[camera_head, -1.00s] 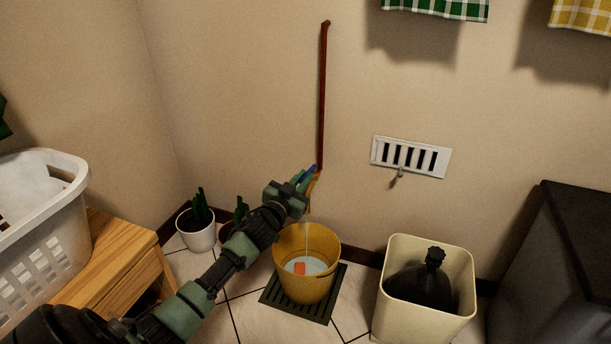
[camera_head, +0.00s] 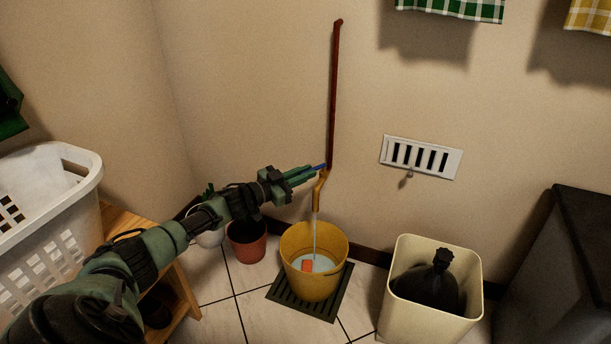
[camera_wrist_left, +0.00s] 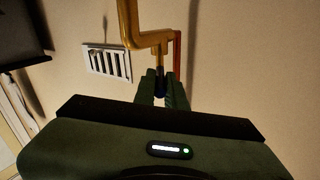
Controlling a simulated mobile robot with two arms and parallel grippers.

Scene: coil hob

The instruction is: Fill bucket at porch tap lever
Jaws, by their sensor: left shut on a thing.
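The brass porch tap (camera_head: 319,190) is on the wall at the foot of a dark red pipe; it also shows in the wrist view (camera_wrist_left: 150,39). My left gripper (camera_head: 315,171) is shut on its blue lever (camera_head: 320,166), and the fingers (camera_wrist_left: 161,88) cover part of the lever in the wrist view. A stream of water (camera_head: 314,228) falls from the spout into the yellow bucket (camera_head: 317,286), which stands upright below. Water and a small orange-red object (camera_head: 307,266) show inside it. My right gripper is not in view.
The bucket stands on a dark floor grate (camera_head: 327,309). A cream bin (camera_head: 400,319) with a black bag is to its right, and a terracotta pot (camera_head: 246,247) to its left. A white laundry basket (camera_head: 60,245) sits on a wooden bench at far left. A vent (camera_head: 449,163) is on the wall.

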